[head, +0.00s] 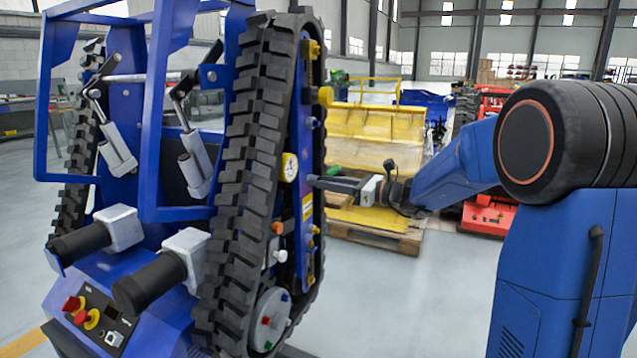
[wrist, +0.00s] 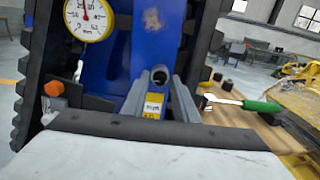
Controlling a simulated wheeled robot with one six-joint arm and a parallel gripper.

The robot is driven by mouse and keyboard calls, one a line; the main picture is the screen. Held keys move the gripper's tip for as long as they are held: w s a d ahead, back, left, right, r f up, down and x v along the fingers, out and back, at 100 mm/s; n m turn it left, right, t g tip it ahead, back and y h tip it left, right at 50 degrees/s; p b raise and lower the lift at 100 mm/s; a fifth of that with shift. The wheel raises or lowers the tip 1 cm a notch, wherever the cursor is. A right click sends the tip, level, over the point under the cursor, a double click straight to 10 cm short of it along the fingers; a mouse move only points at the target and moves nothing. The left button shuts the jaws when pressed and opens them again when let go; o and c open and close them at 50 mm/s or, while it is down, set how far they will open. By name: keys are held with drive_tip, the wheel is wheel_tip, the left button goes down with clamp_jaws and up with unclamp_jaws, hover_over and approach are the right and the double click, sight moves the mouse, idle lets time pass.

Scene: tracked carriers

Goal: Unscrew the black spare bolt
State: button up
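In the head view my gripper (head: 318,182) reaches in from the right, its tips close to the blue side panel (head: 305,190) of the tracked carrier. In the wrist view the two grey fingers of my gripper (wrist: 158,88) stand apart, with a gap between them. A small round dark-ended piece (wrist: 159,75) shows between the fingertips. It may be the black spare bolt; I cannot tell whether the fingers touch it. In the head view the fingertips hide this spot. A yellow label (wrist: 153,104) shows in the gap between the fingers.
A wooden pallet (head: 375,235) stands behind my gripper. Open floor (head: 400,300) lies below my arm.

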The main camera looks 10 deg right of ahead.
clamp_jaws()
drive_tip(key=shift+n, duration=4.9)
drive_tip(key=shift+n, duration=4.9)
